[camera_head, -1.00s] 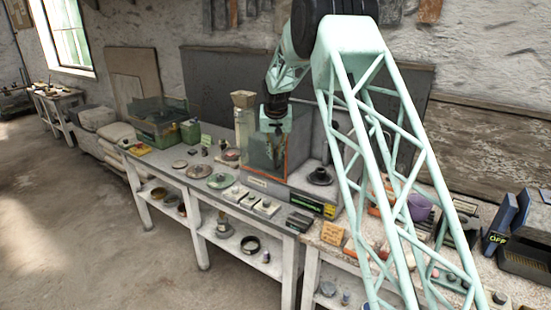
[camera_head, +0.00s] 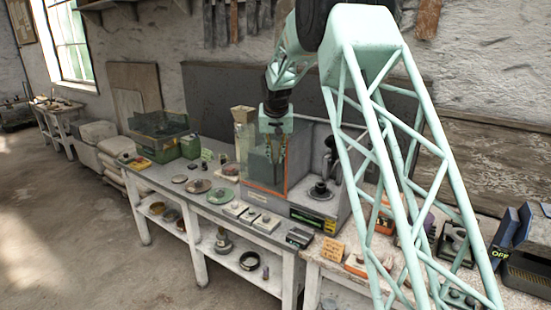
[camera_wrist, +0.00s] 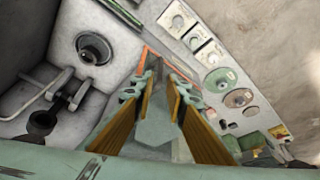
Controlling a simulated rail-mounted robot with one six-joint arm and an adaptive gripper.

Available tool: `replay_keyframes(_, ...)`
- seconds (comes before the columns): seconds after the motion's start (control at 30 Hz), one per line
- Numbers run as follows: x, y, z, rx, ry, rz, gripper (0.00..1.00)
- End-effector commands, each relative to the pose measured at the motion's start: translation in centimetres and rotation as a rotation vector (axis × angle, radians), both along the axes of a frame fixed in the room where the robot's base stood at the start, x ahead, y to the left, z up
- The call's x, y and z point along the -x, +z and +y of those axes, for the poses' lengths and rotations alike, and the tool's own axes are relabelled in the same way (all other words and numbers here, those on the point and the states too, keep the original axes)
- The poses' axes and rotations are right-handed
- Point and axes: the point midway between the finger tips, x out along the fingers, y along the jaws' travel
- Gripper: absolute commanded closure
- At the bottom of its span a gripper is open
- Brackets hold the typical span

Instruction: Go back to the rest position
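My gripper (camera_head: 276,160) hangs fingers down at the glass-sided booth (camera_head: 325,212) on the bench, near its orange-edged pane (camera_head: 262,187). I cannot tell whether the fingertips are above the pane's top or behind it. In the wrist view my gripper (camera_wrist: 162,76) shows two fingers with yellow-brown pads, apart, with no object seen between them. A dark round stand (camera_head: 320,190) is on the booth floor to the right of the gripper; it also shows in the wrist view (camera_wrist: 93,47). No plaster sphere can be made out.
The long bench carries several discs (camera_head: 221,195), pale square plates (camera_head: 250,215) and a green crate (camera_head: 158,132) to the left. A grey board (camera_head: 220,95) leans behind.

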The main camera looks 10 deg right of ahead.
Motion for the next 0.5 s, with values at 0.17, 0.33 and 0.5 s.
replay_keyframes(0.17,0.0,0.0,0.0,0.0,0.0,0.0,0.86)
replay_keyframes(0.33,0.4,0.5,0.0,0.001,0.001,-0.001,0.86)
replay_keyframes(0.5,1.9,1.9,-0.1,0.0,0.004,0.0,0.86)
